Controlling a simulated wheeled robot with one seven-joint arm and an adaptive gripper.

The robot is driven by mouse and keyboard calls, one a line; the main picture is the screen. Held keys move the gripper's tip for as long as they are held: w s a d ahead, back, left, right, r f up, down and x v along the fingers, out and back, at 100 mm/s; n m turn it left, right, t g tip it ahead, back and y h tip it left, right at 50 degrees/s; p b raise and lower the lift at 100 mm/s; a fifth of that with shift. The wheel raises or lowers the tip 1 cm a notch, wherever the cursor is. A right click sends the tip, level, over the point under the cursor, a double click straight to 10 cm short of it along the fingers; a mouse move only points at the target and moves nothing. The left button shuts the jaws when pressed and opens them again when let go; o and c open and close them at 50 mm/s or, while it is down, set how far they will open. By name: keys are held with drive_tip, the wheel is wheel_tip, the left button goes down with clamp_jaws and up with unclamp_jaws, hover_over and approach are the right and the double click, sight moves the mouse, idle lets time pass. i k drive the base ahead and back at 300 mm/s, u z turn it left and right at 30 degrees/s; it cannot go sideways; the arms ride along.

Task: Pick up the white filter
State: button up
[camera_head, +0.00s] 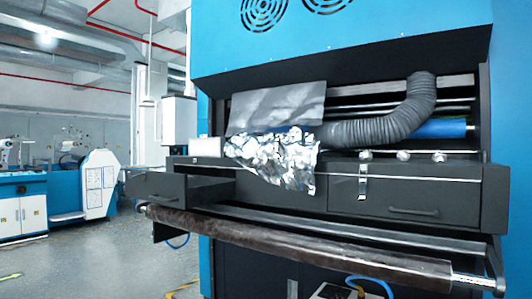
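A small white box-shaped thing (207,150) stands on the left end of the machine's dark ledge, just left of a crumpled silver foil sheet (275,158). It is the likeliest white filter, but it is too small to be sure. Its right side meets the edge of the foil in the picture, and I cannot tell if they touch. My gripper is not in view.
The blue and black machine (340,45) fills the right side. A grey ribbed hose (385,130) curves over the ledge. The left drawer (157,188) sticks out, and the right drawer (405,198) is shut. A long dark roll (290,238) runs along the front.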

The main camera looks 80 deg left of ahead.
sight(213, 147)
drive_tip(key=u, duration=3.1)
